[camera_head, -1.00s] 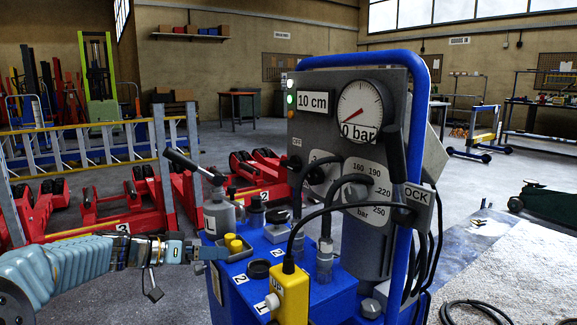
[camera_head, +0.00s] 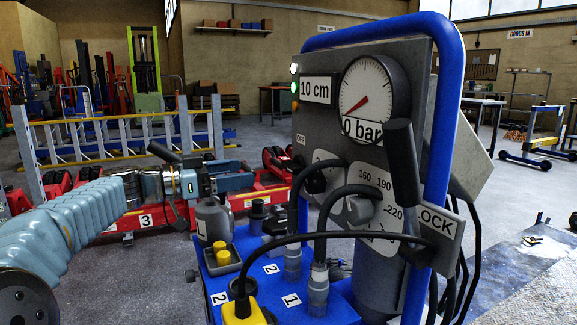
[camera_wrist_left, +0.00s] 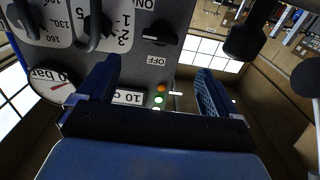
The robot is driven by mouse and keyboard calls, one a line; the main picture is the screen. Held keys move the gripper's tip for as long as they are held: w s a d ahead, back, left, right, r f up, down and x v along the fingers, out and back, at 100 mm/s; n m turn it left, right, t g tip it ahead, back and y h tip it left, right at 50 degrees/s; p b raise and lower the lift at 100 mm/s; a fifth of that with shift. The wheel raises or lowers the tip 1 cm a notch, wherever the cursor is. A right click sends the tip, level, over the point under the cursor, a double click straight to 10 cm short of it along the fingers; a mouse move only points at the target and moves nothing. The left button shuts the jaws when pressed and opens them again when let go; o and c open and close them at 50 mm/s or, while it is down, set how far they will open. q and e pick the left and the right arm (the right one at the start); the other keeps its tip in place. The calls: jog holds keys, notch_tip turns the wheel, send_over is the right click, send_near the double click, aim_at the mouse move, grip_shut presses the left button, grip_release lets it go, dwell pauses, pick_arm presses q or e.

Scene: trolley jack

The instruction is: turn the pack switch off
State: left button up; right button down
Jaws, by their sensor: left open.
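The pack switch (camera_wrist_left: 160,35) is a black rotary knob between ON and OFF labels, sharp in the left wrist view, where the labels read upside down. Its white mark points left in that view, between the two labels. In the head view the OFF label (camera_head: 300,139) shows on the panel's left edge; the knob there is dark and partly hidden. My left gripper (camera_head: 262,181) points at this edge from the left. In the left wrist view its fingers (camera_wrist_left: 155,82) are spread and empty, with the knob beyond them and apart. My right gripper is out of sight.
The blue-framed panel carries a gauge (camera_head: 366,100) at 0 bar, a 10 cm display (camera_head: 317,89), lit lamps (camera_head: 294,87), and hoses arching in front (camera_head: 335,195). Red jacks (camera_head: 270,195) lie behind.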

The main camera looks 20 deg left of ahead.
aim_at(286, 166)
pick_arm(q)
jog(key=p+x, duration=0.1)
jog(key=x, duration=1)
jog(key=shift+d, duration=0.1)
jog(key=c, duration=1)
jog(key=shift+c, duration=0.2)
